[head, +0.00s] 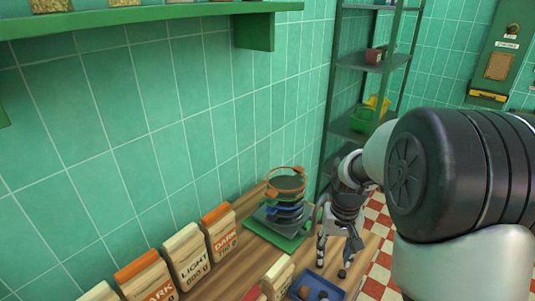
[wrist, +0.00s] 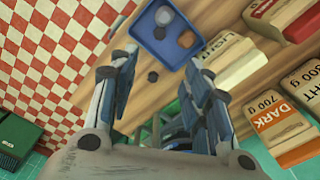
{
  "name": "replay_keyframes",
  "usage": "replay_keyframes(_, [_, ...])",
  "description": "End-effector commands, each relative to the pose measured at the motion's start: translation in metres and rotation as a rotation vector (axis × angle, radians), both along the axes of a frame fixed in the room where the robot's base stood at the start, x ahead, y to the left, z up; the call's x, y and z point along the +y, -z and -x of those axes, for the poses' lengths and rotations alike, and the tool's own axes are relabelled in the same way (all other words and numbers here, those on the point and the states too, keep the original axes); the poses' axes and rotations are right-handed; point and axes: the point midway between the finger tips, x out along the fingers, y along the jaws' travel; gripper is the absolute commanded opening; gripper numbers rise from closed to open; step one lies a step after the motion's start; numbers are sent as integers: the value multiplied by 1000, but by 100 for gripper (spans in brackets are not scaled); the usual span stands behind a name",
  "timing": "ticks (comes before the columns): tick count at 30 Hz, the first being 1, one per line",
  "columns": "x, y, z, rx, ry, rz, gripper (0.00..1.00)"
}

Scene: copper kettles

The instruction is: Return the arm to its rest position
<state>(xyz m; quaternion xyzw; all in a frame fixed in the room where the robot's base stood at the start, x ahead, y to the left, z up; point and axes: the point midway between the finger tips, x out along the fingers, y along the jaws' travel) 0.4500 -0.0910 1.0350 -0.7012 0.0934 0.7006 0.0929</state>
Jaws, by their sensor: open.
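My gripper (head: 332,266) hangs pointing down over the wooden counter (head: 255,280), beside the blue tray. In the wrist view my gripper (wrist: 160,66) has its two fingers wide apart with nothing held between them. My arm reaches in from the right side of the head view and bends down at the wrist.
A blue tray (wrist: 165,36) holds small round items. Coffee bags (head: 187,256) line the wall. A scale-like stack with a copper ring (head: 287,180) stands left of my gripper. A metal rack (head: 365,95) is behind. Checkered floor (head: 374,285) lies right of the counter.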

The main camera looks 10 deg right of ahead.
Motion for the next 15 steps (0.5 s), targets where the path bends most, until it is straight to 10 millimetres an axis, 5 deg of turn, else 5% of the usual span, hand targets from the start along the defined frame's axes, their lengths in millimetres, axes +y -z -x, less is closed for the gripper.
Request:
replay_keyframes(7, [18,-46,21,-64,-38,13,44])
replay_keyframes(15, [49,-111,79,-178,-113,33,44])
